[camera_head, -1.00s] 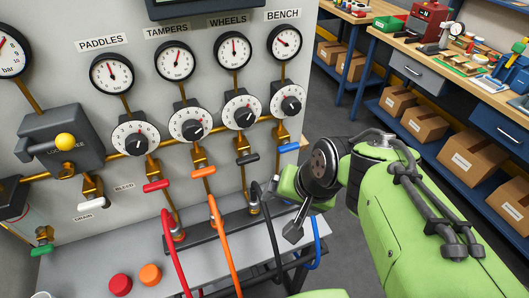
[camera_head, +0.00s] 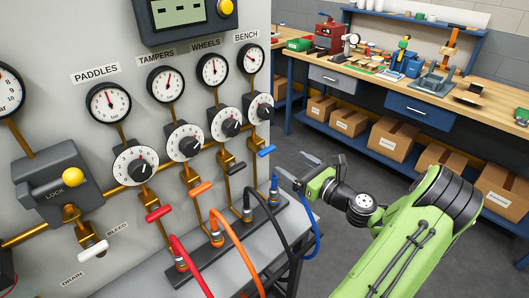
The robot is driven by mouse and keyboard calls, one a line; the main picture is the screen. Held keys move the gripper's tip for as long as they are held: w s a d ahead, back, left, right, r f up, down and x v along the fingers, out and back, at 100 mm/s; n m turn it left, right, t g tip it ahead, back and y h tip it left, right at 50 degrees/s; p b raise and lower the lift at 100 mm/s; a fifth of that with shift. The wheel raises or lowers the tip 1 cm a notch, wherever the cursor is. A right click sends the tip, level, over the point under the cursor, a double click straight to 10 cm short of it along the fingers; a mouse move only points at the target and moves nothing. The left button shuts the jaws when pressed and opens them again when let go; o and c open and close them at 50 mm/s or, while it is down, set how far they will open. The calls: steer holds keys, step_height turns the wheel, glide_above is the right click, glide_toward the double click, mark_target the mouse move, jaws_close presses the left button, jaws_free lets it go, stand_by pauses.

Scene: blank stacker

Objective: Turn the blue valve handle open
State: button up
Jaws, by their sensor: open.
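The blue valve handle (camera_head: 266,151) is a short bar on a brass valve at the right end of the panel, below the BENCH gauge and dial. It lies roughly crosswise to its brass pipe and tilts slightly. My gripper (camera_head: 290,163) is to the right of the handle and a little lower in the picture. Its two grey fingers are open and point left towards the panel. Nothing shows between them, and they look apart from the handle.
Red (camera_head: 158,213), orange (camera_head: 200,189) and black (camera_head: 234,168) valve handles sit to the left. Hoses, including a blue hose (camera_head: 315,232), loop below the gripper. A workbench (camera_head: 400,90) stands behind, with open floor between.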

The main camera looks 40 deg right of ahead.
mark_target(268, 154)
steer(key=w, duration=1)
steer(key=shift+w+a+b, duration=0.25)
steer(key=shift+w+b, duration=0.15)
steer(key=c, duration=1)
steer(key=shift+o, duration=0.2)
steer(key=shift+n, duration=0.3)
steer(key=n, duration=0.4)
steer(key=shift+a+f, duration=0.1)
steer(key=shift+a, duration=0.05)
steer(key=n+b, duration=0.1)
steer(key=n, duration=0.1)
steer(key=n+b, duration=0.1)
steer(key=n, duration=0.1)
steer(key=shift+a+f+n, duration=0.1)
steer(key=shift+f+n, duration=0.1)
steer(key=shift+n, duration=0.2)
steer(key=n+b, duration=0.3)
steer(key=n, duration=0.1)
steer(key=shift+f, duration=0.15)
steer(key=shift+n+b, duration=1.6)
steer(key=shift+n, duration=0.7)
